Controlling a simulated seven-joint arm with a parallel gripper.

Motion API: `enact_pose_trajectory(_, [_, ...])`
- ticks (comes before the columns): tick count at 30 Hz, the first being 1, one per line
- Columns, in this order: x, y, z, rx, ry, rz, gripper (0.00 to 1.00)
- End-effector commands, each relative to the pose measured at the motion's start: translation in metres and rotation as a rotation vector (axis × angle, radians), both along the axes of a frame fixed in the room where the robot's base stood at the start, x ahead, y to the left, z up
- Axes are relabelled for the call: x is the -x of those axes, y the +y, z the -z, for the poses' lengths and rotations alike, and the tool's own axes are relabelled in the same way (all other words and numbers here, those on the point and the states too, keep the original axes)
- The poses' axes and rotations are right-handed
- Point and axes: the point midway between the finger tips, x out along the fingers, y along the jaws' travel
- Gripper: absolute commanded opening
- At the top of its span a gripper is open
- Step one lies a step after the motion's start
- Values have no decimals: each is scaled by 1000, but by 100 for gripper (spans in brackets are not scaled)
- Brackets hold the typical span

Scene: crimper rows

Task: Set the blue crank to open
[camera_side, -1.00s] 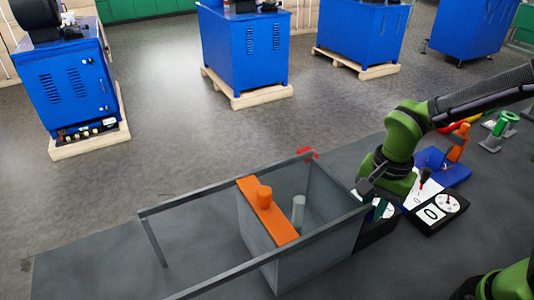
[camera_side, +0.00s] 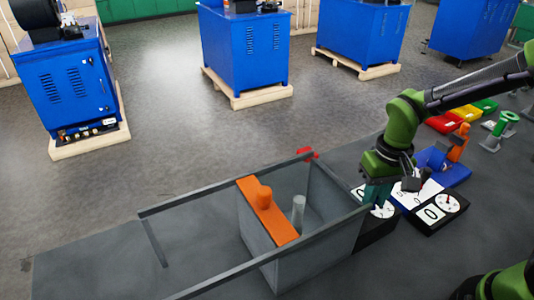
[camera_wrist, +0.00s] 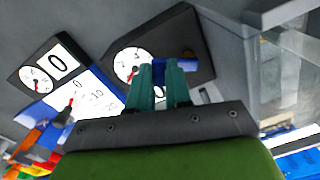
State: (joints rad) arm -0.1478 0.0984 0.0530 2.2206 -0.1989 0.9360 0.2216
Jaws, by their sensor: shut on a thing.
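The blue crank (camera_wrist: 187,64) shows in the wrist view, on a black box (camera_wrist: 199,45) with a round white dial (camera_wrist: 128,62). My gripper (camera_wrist: 160,68) is shut on the crank, and its teal fingers cover part of it. The crank's end sticks out to the right of the fingers. In the side view my gripper (camera_side: 376,194) points down over this black box (camera_side: 375,228), behind the grey bin's right wall. The crank itself is hidden there, so its setting cannot be read. Part of the dial (camera_side: 384,210) shows beside the fingers.
A second black dial box (camera_side: 440,214) reading 0 stands to the right. Beyond it are a blue base with an orange part (camera_side: 458,145), a green stand (camera_side: 503,128) and coloured trays (camera_side: 460,115). The grey bin (camera_side: 310,253) with an orange bar (camera_side: 268,215) is close on the left.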

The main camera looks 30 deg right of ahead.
Motion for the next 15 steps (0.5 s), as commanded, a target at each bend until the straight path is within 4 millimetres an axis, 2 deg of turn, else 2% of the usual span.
enact_pose_trajectory(15, [-6, -2, -1, 0, -5, -113, 0])
